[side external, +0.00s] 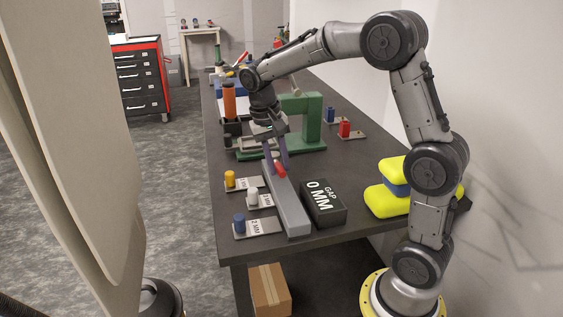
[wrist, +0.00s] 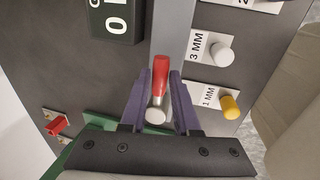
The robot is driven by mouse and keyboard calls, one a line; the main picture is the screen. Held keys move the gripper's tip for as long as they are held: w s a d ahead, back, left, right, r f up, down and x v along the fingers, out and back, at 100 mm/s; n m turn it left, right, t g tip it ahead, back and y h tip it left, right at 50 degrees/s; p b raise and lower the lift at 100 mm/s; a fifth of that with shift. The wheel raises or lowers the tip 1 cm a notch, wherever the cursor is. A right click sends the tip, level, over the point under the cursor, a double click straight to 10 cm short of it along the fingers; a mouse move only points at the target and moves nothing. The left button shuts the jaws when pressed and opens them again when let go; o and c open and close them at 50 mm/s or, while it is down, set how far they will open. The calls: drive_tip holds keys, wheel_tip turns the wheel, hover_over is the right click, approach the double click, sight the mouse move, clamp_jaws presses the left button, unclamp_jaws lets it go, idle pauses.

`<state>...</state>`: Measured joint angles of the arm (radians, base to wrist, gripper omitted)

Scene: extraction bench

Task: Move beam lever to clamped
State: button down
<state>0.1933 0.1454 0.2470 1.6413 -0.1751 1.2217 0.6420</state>
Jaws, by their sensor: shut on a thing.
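The beam lever has a red handle (side external: 280,170) on the long grey beam (side external: 291,212) on the bench. In the wrist view the red handle (wrist: 160,76) lies between the purple fingers of my gripper (wrist: 160,84), with a pale round end nearest me. My gripper (side external: 276,160) is shut on the lever, reaching down to the beam's far end in the side view. The grey beam also shows in the wrist view (wrist: 172,25). The lever's pivot and any clamp marking are not clear.
A black block (side external: 322,204) reading "GAP 0 MM" stands right of the beam. Yellow (side external: 230,179), white (side external: 252,196) and blue (side external: 239,223) knobs on labelled plates lie left. A green frame (side external: 313,122) stands behind. A yellow-and-blue object (side external: 388,203) is at right.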

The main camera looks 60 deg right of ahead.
drive_tip(key=shift+w+r, duration=0.15)
drive_tip(key=shift+w, duration=0.05)
idle(0.4)
drive_tip(key=c, duration=0.7)
unclamp_jaws()
drive_tip(key=shift+o, duration=0.2)
drive_tip(key=shift+s, duration=0.1)
wheel_tip(320, 180, up, 13)
drive_tip(key=w+a, duration=0.2)
drive_tip(key=shift+r, duration=0.2)
